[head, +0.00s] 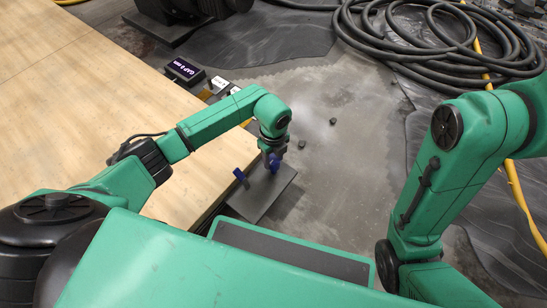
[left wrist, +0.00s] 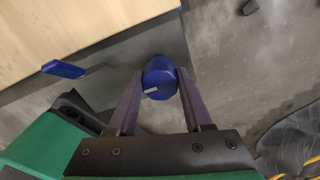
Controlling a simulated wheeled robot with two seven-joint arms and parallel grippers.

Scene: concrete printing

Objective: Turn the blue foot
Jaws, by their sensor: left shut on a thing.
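The blue foot is a round dark-blue knob with a small pale mark, between the fingertips of my left gripper in the left wrist view (left wrist: 160,75). In the head view the blue foot (head: 272,161) shows just below the left gripper (head: 268,155), partly covered by it. My left gripper, also in the left wrist view (left wrist: 160,88), is shut on the foot, one finger on each side. My right arm shows at the right of the head view, but its gripper is not in view.
A dark grey plate (head: 258,197) lies beside the wooden board (head: 85,95). A blue handle (head: 240,175) stands left of the foot. A small display reading "GAP 8 mm" (head: 185,71) sits at the board's edge. Black hose coils (head: 440,45) and stone bits (head: 302,144) lie on the concrete.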

